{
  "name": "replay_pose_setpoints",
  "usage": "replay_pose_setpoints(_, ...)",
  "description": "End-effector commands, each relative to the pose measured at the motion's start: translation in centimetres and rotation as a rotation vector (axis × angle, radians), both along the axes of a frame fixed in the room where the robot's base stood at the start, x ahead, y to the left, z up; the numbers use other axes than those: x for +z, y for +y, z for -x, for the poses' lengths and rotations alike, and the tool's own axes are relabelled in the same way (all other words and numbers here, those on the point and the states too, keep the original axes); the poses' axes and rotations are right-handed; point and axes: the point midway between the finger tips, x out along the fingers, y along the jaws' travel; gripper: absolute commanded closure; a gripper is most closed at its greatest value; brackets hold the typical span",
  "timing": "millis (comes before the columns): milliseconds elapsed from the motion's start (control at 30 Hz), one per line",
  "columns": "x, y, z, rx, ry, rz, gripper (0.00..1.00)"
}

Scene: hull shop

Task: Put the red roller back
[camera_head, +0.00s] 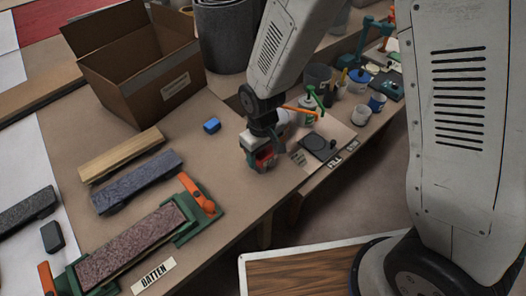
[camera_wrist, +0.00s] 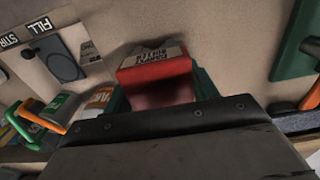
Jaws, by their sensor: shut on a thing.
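My gripper (camera_head: 262,158) points down over the bench, near its right edge. Its green fingers (camera_wrist: 118,99) are shut on a red thing (camera_wrist: 155,82), which matches the red roller by colour. It has a pale, printed face (camera_wrist: 152,58); most of its shape is hidden by the fingers and wrist. It shows as a small red patch in the head view (camera_head: 265,154). I cannot tell whether it touches the bench. Just right of my gripper lie an orange-handled item (camera_head: 298,110) and a green-handled item (camera_head: 316,97), both partly hidden.
A dark plate (camera_head: 319,146) lies right of my gripper, by a "FILL" label (camera_head: 335,160). Several pots (camera_head: 361,115) stand beyond. Bench between is clear.

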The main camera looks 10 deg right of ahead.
Motion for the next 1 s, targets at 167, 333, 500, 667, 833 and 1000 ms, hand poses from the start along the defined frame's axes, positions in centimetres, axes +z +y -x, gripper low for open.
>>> replay_pose_setpoints(167, -0.5, 0.0, 0.0, 0.000, -0.001, -0.001, 1.00)
replay_pose_setpoints(333, -0.5, 0.0, 0.0, -0.001, -0.001, -0.001, 1.00)
replay_pose_setpoints(500, -1.0, 0.0, 0.0, -0.001, 0.000, 0.000, 1.00)
replay_pose_setpoints(667, -1.5, -0.1, 0.0, -0.001, 0.001, 0.001, 1.00)
replay_pose_setpoints(833, -1.9, -0.1, 0.1, -0.001, 0.002, 0.001, 1.00)
replay_pose_setpoints(1000, -1.9, -0.1, 0.1, -0.001, 0.002, 0.001, 0.20)
